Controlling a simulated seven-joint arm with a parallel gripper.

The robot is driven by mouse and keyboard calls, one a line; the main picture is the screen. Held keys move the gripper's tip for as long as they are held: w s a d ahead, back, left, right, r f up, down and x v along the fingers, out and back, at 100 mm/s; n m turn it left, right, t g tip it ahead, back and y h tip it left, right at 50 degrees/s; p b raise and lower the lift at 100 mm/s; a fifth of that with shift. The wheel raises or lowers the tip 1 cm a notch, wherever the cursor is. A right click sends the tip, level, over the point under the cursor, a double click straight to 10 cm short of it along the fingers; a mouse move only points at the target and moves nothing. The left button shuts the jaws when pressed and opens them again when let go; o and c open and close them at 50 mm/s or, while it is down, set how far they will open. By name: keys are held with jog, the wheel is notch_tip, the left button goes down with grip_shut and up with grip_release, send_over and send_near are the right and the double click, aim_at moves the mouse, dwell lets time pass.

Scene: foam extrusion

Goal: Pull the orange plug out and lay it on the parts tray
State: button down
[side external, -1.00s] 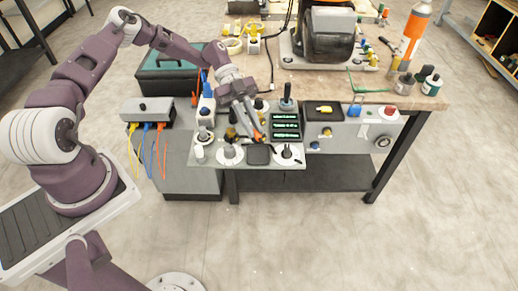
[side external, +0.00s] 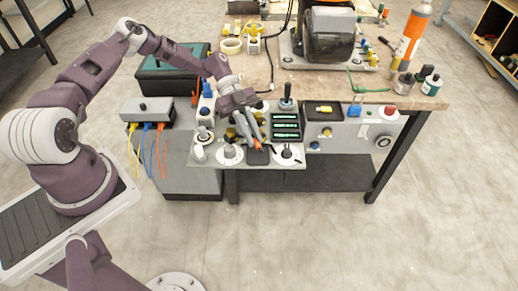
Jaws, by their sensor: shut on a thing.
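My gripper (side external: 255,142) points down over the grey control panel at the table's left end. It is shut on a small orange piece, which looks like the orange plug (side external: 257,145). The plug is just above or at the far edge of a small dark square tray (side external: 258,157); I cannot tell whether they touch. This tray looks empty and may be the parts tray.
Round white-based knobs stand left (side external: 229,153) and right (side external: 288,153) of the square tray. A black-handled lever (side external: 287,97) and a green-lit display (side external: 286,127) are close on the right. A grey box (side external: 147,111) with yellow, blue and orange cables is at left.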

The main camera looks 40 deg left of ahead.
jog(key=shift+f, duration=0.6)
jog(key=c, duration=1.4)
grip_release()
jog(key=shift+o, duration=0.2)
jog(key=v, duration=0.7)
